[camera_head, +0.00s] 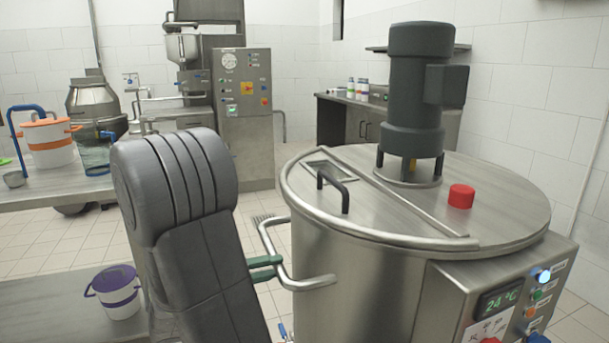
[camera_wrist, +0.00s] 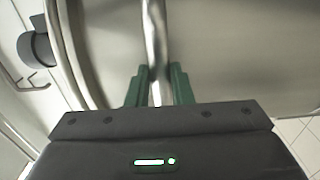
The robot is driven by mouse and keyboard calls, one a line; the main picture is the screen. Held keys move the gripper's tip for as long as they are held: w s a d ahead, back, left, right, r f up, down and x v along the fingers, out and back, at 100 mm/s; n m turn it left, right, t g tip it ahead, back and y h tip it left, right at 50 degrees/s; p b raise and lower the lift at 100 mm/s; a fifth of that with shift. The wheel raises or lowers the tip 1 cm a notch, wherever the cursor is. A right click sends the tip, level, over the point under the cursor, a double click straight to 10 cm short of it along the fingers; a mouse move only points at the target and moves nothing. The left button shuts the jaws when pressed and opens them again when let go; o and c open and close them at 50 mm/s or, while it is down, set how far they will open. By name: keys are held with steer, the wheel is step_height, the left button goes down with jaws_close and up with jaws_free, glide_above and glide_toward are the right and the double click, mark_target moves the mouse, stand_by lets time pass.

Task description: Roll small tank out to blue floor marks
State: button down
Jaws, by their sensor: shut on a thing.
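The small tank (camera_head: 345,270) is a round stainless steel vessel at the right in the head view. It has a flat lid with a dark motor (camera_head: 420,85) and a red knob, and a control box reading 24 °C. A bent steel push handle (camera_head: 300,283) sticks out from its left side. My gripper (camera_head: 265,268) has green fingers shut on this handle. In the wrist view the green fingers (camera_wrist: 160,88) stand on either side of the steel handle bar (camera_wrist: 155,45). The blue floor marks cannot be made out, and the tank's wheels are out of frame.
A steel table (camera_head: 50,195) at left holds a white and orange bucket (camera_head: 48,143) and a blue-handled jug. A white and purple bucket (camera_head: 118,292) stands on a lower surface at front left. A filling machine (camera_head: 243,125) stands behind. Tiled floor (camera_head: 255,215) shows between.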

steer(key=shift+v, duration=1.65)
steer(key=shift+c, duration=1)
jaws_free()
steer(key=v, duration=0.9)
steer(key=x, duration=0.9)
